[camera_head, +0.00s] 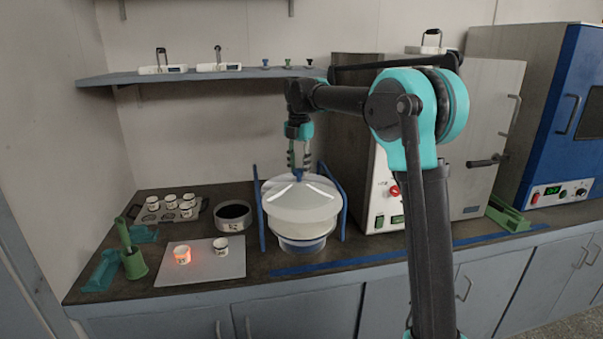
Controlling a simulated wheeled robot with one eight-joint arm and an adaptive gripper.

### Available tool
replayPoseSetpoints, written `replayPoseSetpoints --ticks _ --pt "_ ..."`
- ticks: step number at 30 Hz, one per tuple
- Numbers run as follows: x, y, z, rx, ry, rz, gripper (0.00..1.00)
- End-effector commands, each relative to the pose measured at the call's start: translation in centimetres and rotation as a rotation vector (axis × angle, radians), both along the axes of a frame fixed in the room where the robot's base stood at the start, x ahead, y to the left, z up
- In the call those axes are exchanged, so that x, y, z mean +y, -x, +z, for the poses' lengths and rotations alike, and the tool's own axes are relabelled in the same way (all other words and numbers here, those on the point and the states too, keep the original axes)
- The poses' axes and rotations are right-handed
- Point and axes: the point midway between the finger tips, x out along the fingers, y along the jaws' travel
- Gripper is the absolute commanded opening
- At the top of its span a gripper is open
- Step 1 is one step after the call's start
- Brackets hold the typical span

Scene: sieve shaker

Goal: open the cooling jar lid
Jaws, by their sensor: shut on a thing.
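The cooling jar (303,243) stands on the dark counter, a wide round vessel with a blue band low on its body. Its broad pale lid (285,205) sits on top and looks level; whether there is a gap under it, I cannot tell. The fingers partly hide the knob.
Blue upright guards (259,208) flank the jar. A furnace (470,130) stands close at right. A shelf (120,78) hangs behind.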

Motion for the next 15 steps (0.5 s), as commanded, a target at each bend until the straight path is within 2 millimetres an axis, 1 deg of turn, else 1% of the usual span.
replayPoseSetpoints --ticks 1,9,12,15 --pt "0.3 -1.0 0.0 0.000 -0.001 0.000 0.00" --pt "1.7 -5.7 0.1 0.000 -0.001 -0.001 0.00" --pt "2.1 -7.0 0.0 0.000 -0.001 -0.001 0.00" --pt "2.3 -7.9 0.0 0.000 -0.001 -0.001 0.00"
